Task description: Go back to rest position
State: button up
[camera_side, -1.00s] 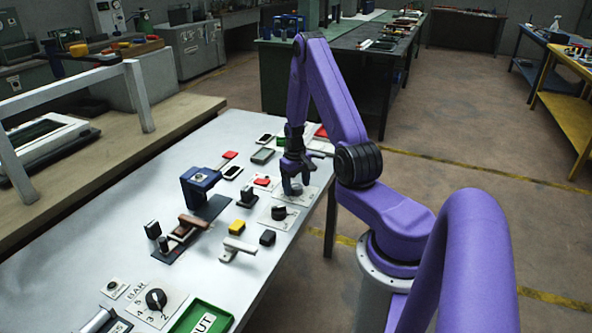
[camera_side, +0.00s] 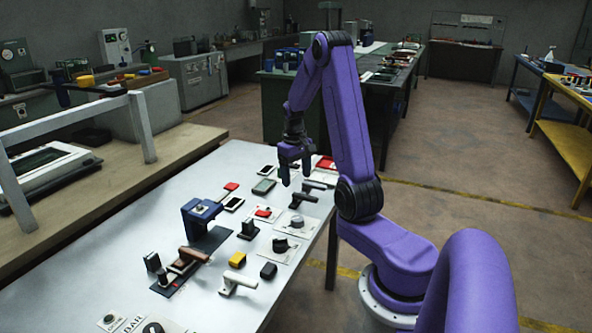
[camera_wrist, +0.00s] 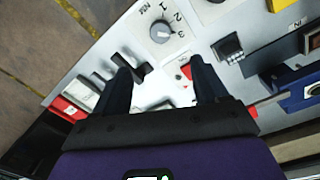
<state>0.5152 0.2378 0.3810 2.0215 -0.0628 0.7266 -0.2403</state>
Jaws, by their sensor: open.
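My gripper (camera_side: 293,179) hangs above the far right part of the white table (camera_side: 103,232) in the side view, fingers pointing down. It is open, with nothing between its fingers. In the wrist view my gripper (camera_wrist: 163,75) shows two dark fingers apart above the table. A grey dial on a white plate (camera_side: 297,222) lies below and in front of it; a dial also shows in the wrist view (camera_wrist: 161,32). My gripper is apart from the table's objects.
A blue block device (camera_side: 200,212) stands mid-table. A yellow block (camera_side: 237,259), a white-handled lever (camera_side: 238,282) and a dark dial (camera_side: 281,245) sit nearer. Several small red and dark items lie at the far end. The air around my gripper is clear.

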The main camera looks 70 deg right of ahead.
jog(key=shift+r, duration=0.7)
jog(key=w+a+r+n, duration=0.15)
jog(key=a+n, duration=0.25)
jog(key=a, duration=0.8)
jog(key=a+r+n, duration=0.2)
jog(key=a+n, duration=0.2)
jog(key=a, duration=0.7)
jog(key=s+a+r+n, duration=0.1)
jog(key=s+a+n, duration=0.4)
jog(key=s, duration=0.5)
jog(key=s+a+r+n, duration=0.1)
jog(key=s+a+n, duration=0.4)
jog(key=s, duration=0.5)
jog(key=shift+s+a+y, duration=0.4)
jog(key=shift+a, duration=0.85)
jog(key=shift+c, duration=0.4)
